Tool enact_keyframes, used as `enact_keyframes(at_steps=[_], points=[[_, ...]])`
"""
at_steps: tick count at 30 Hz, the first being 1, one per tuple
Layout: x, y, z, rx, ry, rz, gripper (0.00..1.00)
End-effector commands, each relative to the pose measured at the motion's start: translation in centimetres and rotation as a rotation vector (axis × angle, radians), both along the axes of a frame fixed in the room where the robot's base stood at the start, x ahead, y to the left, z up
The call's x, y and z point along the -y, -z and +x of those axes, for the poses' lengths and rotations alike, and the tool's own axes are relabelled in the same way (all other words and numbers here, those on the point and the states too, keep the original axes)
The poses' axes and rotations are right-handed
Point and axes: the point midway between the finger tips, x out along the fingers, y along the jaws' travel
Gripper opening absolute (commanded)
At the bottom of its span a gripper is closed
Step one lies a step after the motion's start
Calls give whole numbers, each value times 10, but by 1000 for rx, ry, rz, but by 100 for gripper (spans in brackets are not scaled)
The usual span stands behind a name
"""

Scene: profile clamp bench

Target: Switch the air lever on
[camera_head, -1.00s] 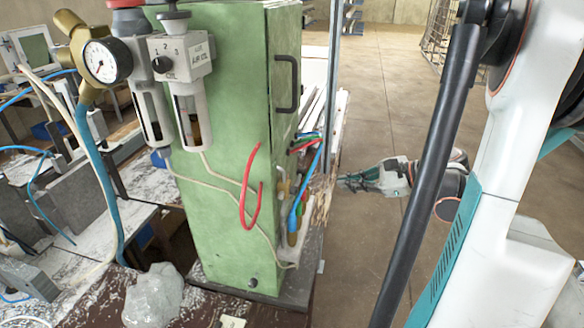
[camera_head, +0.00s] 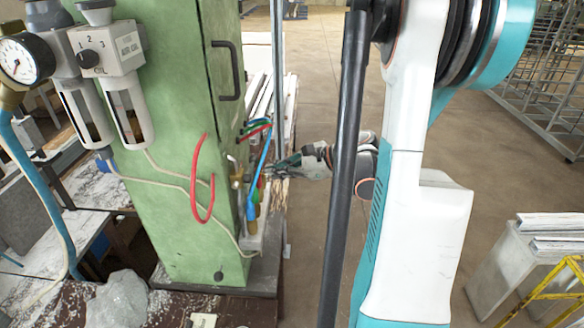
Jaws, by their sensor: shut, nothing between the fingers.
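A tall green cabinet (camera_head: 165,130) stands at the left. On its right side, low down, is a cluster of brass and coloured air fittings (camera_head: 252,200) with red, blue and green hoses. A small pale handle-like part (camera_head: 235,170) shows there; I cannot tell if it is the air lever or how it is set. My gripper (camera_head: 277,167) is shut and empty, just right of the fittings, pointing left towards them. Its tips are small in view, and I cannot tell if they touch anything.
A pressure gauge (camera_head: 20,60) and an air treatment unit (camera_head: 110,70) are at the upper left. A vertical metal post (camera_head: 277,60) rises behind the fittings. A crumpled clear bag (camera_head: 118,300) lies in front. Profiles on a stand (camera_head: 515,265) are at right; open floor lies between.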

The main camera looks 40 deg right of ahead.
Motion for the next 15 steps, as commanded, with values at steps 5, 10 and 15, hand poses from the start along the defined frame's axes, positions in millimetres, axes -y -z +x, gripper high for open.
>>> enact_keyframes(at_steps=[5, 10, 15], points=[[-14, -2, 15, 1, 1, 0, 0], [-21, -20, 12, 0, 0, 0, 0], [-24, -27, 10, 0, 0, 0, 0]])
